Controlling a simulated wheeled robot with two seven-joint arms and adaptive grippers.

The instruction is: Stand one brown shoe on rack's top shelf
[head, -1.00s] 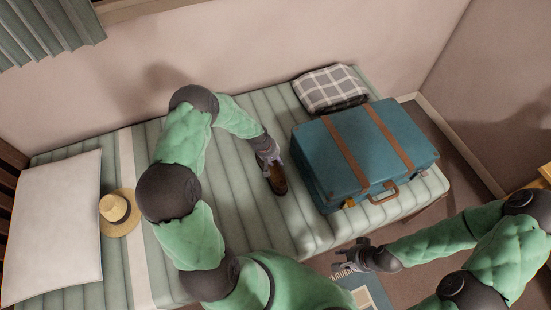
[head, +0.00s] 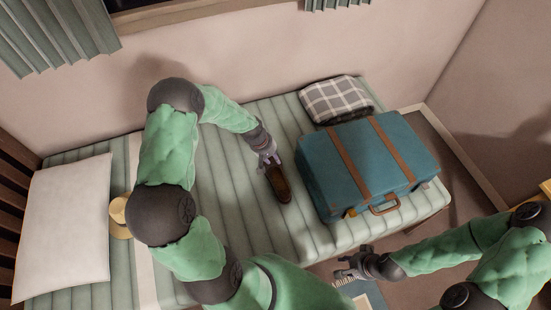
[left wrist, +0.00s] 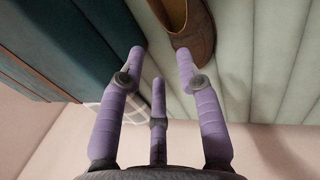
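One brown shoe (head: 279,184) lies on the striped bed, just left of the teal suitcase. My left gripper (head: 270,162) is at the shoe's far end, close above it. In the left wrist view the shoe (left wrist: 188,25) is at the top, at and beyond the spread fingertips of my left gripper (left wrist: 160,60). The fingers stand apart with nothing gripped between them; whether one touches the shoe I cannot tell. My right gripper (head: 352,267) is empty in front of the bed, its fingers spread. No rack shows in these views.
The suitcase (head: 335,190) stands close to the right of the shoe. A folded checked blanket (head: 335,100) lies behind it. A white pillow (head: 65,230) and a straw hat (head: 119,212), partly hidden by my left arm, are at the left. The bed (head: 235,195) is clear left of the shoe.

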